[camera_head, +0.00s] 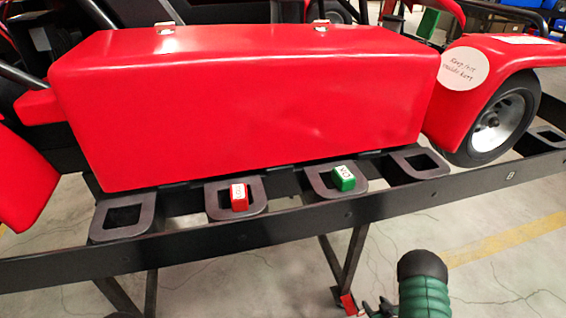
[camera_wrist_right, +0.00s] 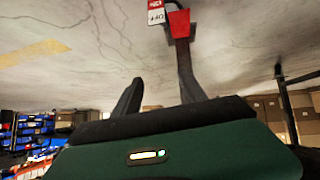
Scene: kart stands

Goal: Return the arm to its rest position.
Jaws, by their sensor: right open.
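My right arm (camera_head: 424,285) is the green ribbed part at the bottom right of the head view, low in front of the black rail. Its gripper (camera_head: 380,308) shows only in part at the bottom edge. In the right wrist view the two dark fingers of the right gripper (camera_wrist_right: 158,85) stand apart, with pale floor showing between them. I see nothing held between them. My left arm and gripper are in neither view.
The black rail (camera_head: 300,220) of the stand crosses the head view below a red kart body (camera_head: 250,110). A labelled red block (camera_head: 239,199) and a labelled green block (camera_head: 344,180) sit at its square-holed plates. A red piece (camera_wrist_right: 180,23) with an "OFF" label tops the wrist view.

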